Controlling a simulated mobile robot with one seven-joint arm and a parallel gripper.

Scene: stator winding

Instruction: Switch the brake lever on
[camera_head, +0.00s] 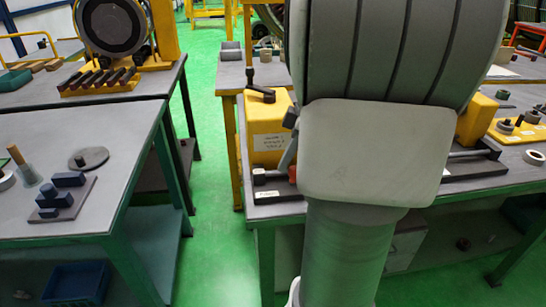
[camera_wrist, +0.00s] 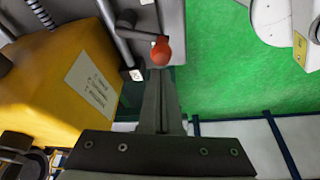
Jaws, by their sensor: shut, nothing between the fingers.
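A lever with a red ball knob (camera_wrist: 161,51) and a dark arm (camera_wrist: 137,34) shows in the wrist view, beside a yellow labelled housing (camera_wrist: 75,80). In the head view the red knob (camera_head: 292,173) shows partly, at the edge of my arm, low in front of the yellow housing (camera_head: 268,128). My gripper (camera_wrist: 160,76) is shut and empty. Its fingertips appear just below the knob in the wrist view; I cannot tell whether they touch it. In the head view most of my gripper is hidden by my arm; a grey finger (camera_head: 288,153) shows.
A black crank handle (camera_head: 261,93) sits on top of the yellow housing. The bench (camera_head: 245,170) carries rails and a second yellow block (camera_head: 476,120) at right. A grey table (camera_head: 85,140) with small parts stands at left. Green floor (camera_head: 210,150) lies open between.

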